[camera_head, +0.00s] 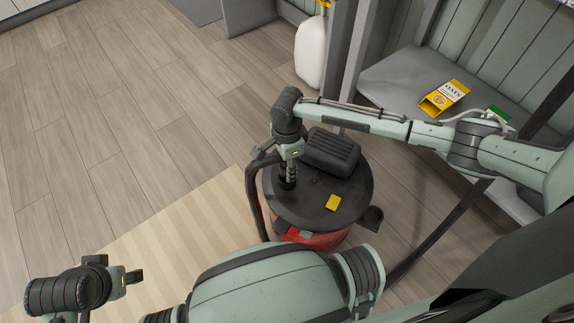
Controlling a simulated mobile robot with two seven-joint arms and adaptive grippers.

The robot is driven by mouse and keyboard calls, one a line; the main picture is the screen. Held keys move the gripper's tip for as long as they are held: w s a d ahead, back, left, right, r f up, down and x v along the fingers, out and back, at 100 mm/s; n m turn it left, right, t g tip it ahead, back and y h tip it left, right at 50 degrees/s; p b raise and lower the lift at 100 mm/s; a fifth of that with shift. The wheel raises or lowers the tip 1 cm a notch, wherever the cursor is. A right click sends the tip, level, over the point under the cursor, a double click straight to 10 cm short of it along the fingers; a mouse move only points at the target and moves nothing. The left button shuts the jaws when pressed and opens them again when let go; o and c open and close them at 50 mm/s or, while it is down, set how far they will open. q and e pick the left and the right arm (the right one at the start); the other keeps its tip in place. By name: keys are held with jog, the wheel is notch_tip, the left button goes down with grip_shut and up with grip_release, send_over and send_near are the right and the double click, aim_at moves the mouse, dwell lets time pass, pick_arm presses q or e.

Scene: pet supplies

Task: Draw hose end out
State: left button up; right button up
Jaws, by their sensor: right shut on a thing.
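A shop vacuum with a black lid (310,205) and a red drum (325,241) stands on the floor in the middle of the head view. Its black hose (252,195) arcs down the left side, and its upper part runs in behind my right gripper. My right gripper (287,181) points down at the left part of the lid and is shut on the hose end, which the fingers mostly hide. I cannot tell whether the hose end is clear of the lid. My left gripper (134,277) is at the lower left, away from the vacuum; its fingers are unclear.
A grey bench (400,75) at the upper right holds a yellow box (445,97) and a green-and-white item (498,114). A white jug (311,50) stands behind the vacuum beside a grey post. A striped beige mat (180,235) lies left. The wooden floor there is clear.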

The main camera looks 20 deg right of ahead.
jog(key=shift+r, duration=0.15)
jog(key=shift+r+p, duration=0.5)
jog(key=shift+p, duration=0.3)
jog(key=shift+r+p, duration=0.55)
jog(key=shift+p, duration=0.25)
jog(key=shift+r+p, duration=0.55)
jog(key=shift+p, duration=0.25)
pick_arm(q)
notch_tip(320, 180, down, 14)
jog(key=s+g+p, duration=0.1)
jog(key=shift+s+f+h, duration=0.15)
jog(key=shift+s+h, duration=0.15)
pick_arm(e)
jog(key=shift+r, duration=0.35)
pick_arm(q)
jog(key=shift+a, duration=0.1)
